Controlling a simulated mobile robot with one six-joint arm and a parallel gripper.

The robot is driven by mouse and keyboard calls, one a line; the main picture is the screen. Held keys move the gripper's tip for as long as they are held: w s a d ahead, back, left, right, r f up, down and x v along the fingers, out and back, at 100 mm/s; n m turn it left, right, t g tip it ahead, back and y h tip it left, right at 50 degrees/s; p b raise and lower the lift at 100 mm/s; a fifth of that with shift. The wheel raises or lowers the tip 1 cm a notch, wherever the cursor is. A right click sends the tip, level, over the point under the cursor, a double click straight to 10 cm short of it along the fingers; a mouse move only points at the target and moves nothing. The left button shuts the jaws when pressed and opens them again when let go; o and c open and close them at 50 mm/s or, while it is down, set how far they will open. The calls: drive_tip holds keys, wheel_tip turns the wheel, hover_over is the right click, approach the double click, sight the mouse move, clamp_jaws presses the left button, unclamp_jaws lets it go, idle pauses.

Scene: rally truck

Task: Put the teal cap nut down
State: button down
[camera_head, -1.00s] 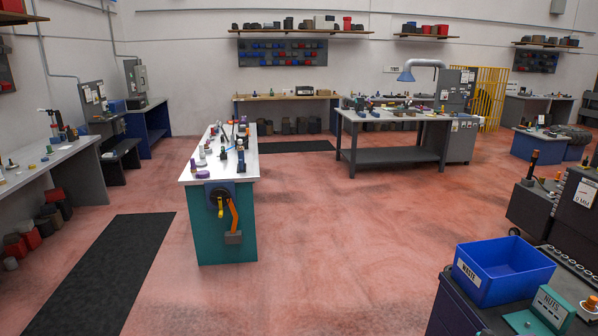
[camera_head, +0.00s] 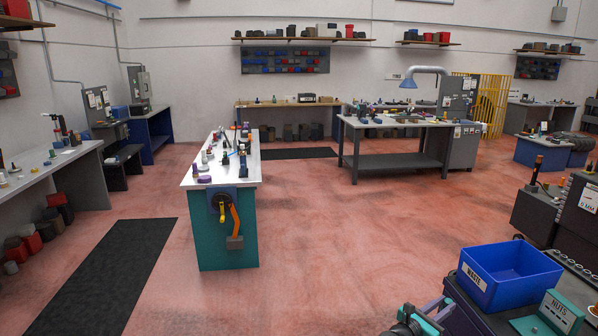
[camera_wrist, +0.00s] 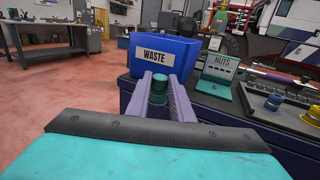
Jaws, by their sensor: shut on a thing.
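The teal cap nut (camera_wrist: 158,89) is held between the two purple fingers of my gripper (camera_wrist: 160,80) in the wrist view. My gripper is shut on it, in front of the blue bin marked WASTE (camera_wrist: 165,57). A teal holder marked NUTS (camera_wrist: 220,68) stands right of the bin. In the head view, part of my gripper (camera_head: 432,312) shows at the bottom edge, left of the dark cart top. The nut cannot be made out there. The WASTE bin (camera_head: 508,275) and the NUTS holder (camera_head: 557,311) show at the lower right.
The bin and holder stand on a dark cart (camera_head: 457,306). Right of the holder, the wrist view shows a blue-topped fitting (camera_wrist: 273,102) and a brass fitting (camera_wrist: 313,117). A white-topped bench (camera_head: 245,174) stands across open red floor (camera_head: 335,245).

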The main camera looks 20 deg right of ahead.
drive_tip(key=w+a+n+t+y+b, duration=0.15)
drive_tip(key=w+a+t, duration=0.25)
drive_tip(key=w+a, duration=0.75)
drive_tip(key=w+a+n+t+y+b, duration=0.1)
drive_tip(key=w+a+n+t+b, duration=0.15)
drive_tip(key=w+a, duration=0.95)
drive_tip(key=a+r+n+t+y, duration=0.1)
drive_tip(key=a+n+t+y, duration=0.15)
drive_tip(key=a, duration=1.65)
drive_tip(key=s+a+h+b, duration=0.1)
drive_tip(key=s+a+b, duration=0.1)
drive_tip(key=a, duration=0.8)
drive_tip(key=shift+s+a+r+m+g, duration=0.15)
drive_tip(key=shift+s+a+m+g, duration=0.25)
drive_tip(key=shift+s, duration=0.4)
